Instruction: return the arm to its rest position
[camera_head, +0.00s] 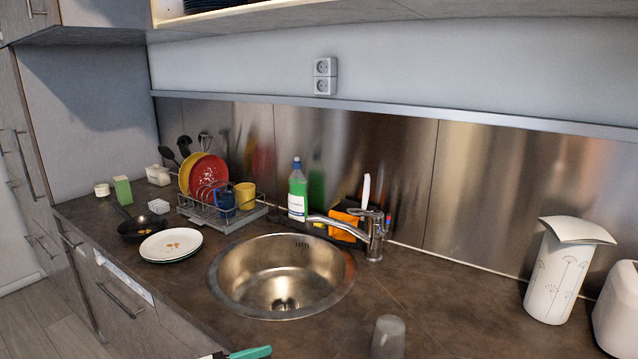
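Neither of my grippers nor either of my arms shows in the head view. The wall cabinet (300,25) runs along the top edge of the picture. Its underside and a light wooden edge show at the top left, with dark items just visible inside. Its flap cannot be seen.
A round steel sink (232,290) with a tap (375,235) is set in the dark counter. A dish rack (230,220), green bottle (298,195), plates (170,245) and pan (140,230) stand left. A white canister (557,275) and grey cup-like object (388,338) are right.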

